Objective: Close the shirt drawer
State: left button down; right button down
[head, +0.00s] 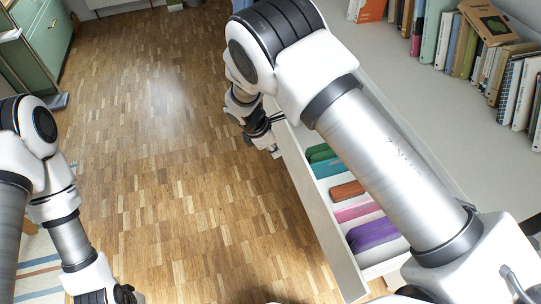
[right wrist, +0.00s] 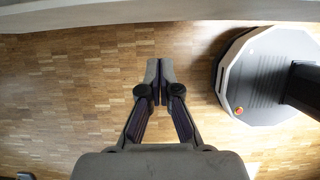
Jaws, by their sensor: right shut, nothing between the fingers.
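The white shirt drawer (head: 318,218) stands open in the head view, its long front panel facing the floor on the left. Folded shirts lie inside: green, teal (head: 327,168), rust (head: 347,191), pink and purple (head: 372,234). My right arm crosses above the drawer and hides part of it. My right gripper (head: 277,152) is near the far end of the front panel, on its outer side; I cannot tell if it touches. In the right wrist view its fingers (right wrist: 160,66) are together and empty. My left gripper (head: 128,294) is at the bottom left, partly cut off.
A grey top (head: 440,130) with several books (head: 470,45) extends over the drawer on the right. A green cabinet (head: 38,42) stands at the far left. The wood floor (head: 160,170) before the drawer is clear. A striped rug (head: 38,270) lies at the lower left.

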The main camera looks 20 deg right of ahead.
jog(key=x, duration=0.4)
send_over(298, 162)
jog(key=a, duration=0.2)
jog(key=shift+a+r+p, duration=0.1)
jog(key=shift+r+p, duration=0.05)
jog(key=shift+p, duration=0.2)
